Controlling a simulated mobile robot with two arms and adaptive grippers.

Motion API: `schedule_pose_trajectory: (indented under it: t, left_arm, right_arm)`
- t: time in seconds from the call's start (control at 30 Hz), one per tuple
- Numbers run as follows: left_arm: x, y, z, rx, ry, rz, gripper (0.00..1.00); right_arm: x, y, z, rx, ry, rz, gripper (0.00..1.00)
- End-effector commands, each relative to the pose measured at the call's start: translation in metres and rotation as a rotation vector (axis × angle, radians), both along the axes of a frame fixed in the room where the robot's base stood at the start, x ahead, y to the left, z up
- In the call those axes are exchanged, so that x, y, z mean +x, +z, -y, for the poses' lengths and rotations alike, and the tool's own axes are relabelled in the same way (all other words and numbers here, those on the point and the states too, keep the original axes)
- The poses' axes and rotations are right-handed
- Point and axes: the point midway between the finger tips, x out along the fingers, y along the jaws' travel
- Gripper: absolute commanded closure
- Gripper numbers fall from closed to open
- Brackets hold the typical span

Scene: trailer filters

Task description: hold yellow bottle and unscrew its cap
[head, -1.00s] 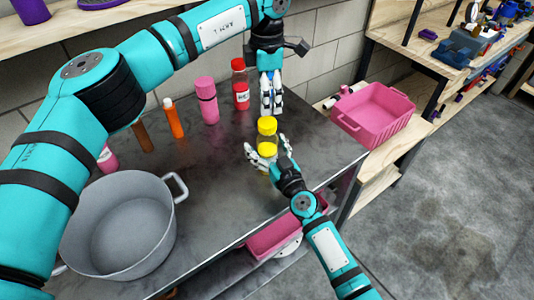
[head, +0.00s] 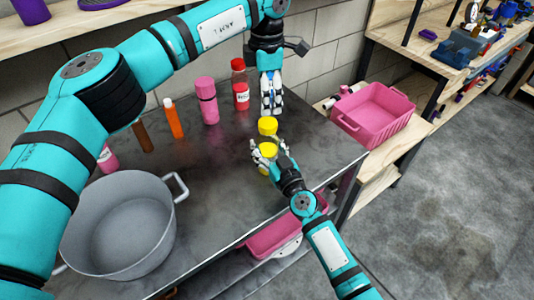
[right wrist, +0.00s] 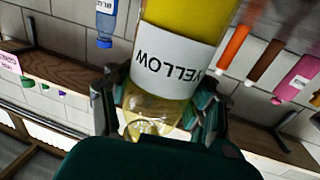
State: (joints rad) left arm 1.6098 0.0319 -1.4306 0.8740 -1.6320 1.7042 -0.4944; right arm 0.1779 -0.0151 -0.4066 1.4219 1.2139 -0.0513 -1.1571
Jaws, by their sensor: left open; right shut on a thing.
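The yellow bottle (head: 268,149) stands upright near the right end of the dark metal table, its yellow cap (head: 267,126) on top. In the right wrist view, the bottle (right wrist: 178,50) fills the space between the fingers, with its YELLOW label upside down. My right gripper (head: 264,154) is shut around the bottle's body from the front and hides part of it. My left gripper (head: 271,110) points down just behind and above the cap, open and empty. In the head view I cannot tell whether its fingertips touch the cap.
A red bottle (head: 240,85), a pink bottle (head: 207,100) and an orange bottle (head: 173,118) stand at the back. A grey pot (head: 118,225) is at left. A pink bin (head: 375,110) sits on the wooden shelf at right. The front middle table is clear.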

Motion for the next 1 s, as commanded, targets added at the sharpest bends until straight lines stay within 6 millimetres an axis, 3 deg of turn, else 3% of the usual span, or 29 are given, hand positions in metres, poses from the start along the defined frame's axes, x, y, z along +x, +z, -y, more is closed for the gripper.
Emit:
schedule_pose_trajectory:
  t: [0.37,0.53,0.67,1.0]
  left_arm:
    - [0.0,0.0,0.0,0.0,-0.006,0.0,0.35]
    - [-0.0004,0.0,0.0002,0.0,-0.133,0.0,0.35]
    - [-0.001,-0.0001,0.0005,-0.001,-0.373,-0.001,0.35]
    - [-0.0026,-0.0004,0.0012,-0.001,-1.18,-0.001,0.35]
  right_arm:
    - [0.0,0.0002,0.0,0.0,0.0,0.0,1.0]
    - [0.0,0.0002,0.0001,0.0,0.0,0.0,1.0]
    - [0.0,0.0002,0.0001,0.0,0.0,0.0,1.0]
    - [0.0,0.0003,0.0001,0.0,0.0,0.001,1.0]
